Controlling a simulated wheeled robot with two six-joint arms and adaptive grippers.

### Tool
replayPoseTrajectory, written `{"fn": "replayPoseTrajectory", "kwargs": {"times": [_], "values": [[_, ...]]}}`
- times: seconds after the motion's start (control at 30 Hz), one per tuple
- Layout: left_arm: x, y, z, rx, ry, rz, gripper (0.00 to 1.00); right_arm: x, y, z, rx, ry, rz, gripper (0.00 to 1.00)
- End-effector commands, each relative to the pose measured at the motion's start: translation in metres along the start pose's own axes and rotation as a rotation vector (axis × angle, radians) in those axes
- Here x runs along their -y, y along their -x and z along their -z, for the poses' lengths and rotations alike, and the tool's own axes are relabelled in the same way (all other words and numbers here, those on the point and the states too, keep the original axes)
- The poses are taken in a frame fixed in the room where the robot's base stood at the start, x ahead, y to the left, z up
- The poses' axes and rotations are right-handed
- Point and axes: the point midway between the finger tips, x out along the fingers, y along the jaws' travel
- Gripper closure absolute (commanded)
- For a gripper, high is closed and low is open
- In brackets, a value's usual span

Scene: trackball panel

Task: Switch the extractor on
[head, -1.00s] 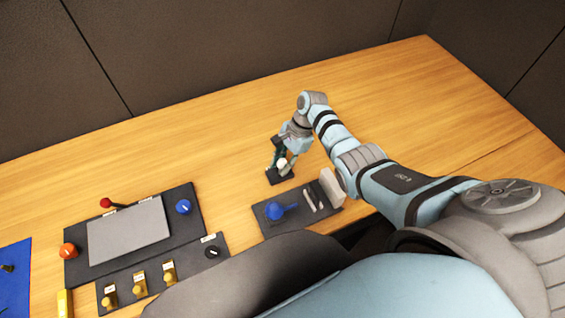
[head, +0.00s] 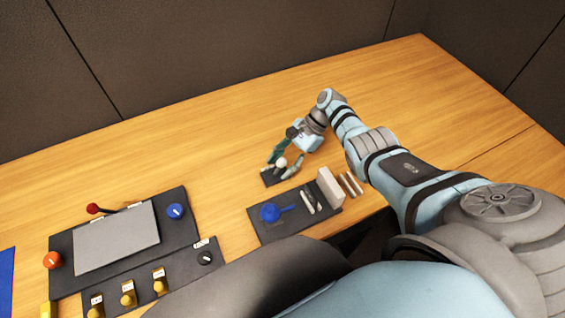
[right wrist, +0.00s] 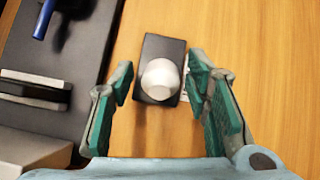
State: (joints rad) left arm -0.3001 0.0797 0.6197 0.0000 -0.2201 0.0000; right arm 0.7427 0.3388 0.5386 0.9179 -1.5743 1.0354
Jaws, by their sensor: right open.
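A white round knob (head: 281,162) stands on a small dark plate (head: 268,179) on the wooden table. In the right wrist view the knob (right wrist: 161,79) sits on its dark plate (right wrist: 162,50), with a pale label partly hidden by the finger on the right. My right gripper (head: 280,168) is open, with one finger on each side of the knob. In the right wrist view, gaps show between the knob and both fingertips (right wrist: 159,82). I cannot read the label. My left gripper is out of view.
A dark tray (head: 258,228) beside the knob holds a blue item (head: 271,212), and a pale block (head: 330,187) stands at its edge. At left is a panel (head: 65,280) with a grey plate, a red lever (head: 93,208) and several knobs. The table behind is clear.

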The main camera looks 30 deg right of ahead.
Motion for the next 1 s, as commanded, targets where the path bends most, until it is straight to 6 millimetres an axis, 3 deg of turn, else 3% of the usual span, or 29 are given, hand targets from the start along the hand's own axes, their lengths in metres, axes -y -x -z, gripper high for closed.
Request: {"fn": "replayPoseTrajectory", "kwargs": {"times": [0.17, 0.5, 0.6, 1.0], "values": [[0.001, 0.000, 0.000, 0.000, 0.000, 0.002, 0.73, 0.001, 0.012, 0.001, -0.001, 0.001, 0.004, 0.57], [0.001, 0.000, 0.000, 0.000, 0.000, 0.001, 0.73, 0.001, 0.099, 0.001, -0.002, 0.000, 0.003, 0.57], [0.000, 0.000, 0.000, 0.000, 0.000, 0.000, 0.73, 0.000, 0.114, 0.001, -0.001, 0.000, 0.001, 0.57], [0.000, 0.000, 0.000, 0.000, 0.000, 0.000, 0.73, 0.000, 0.120, 0.001, 0.001, 0.000, 0.000, 0.57]]}}
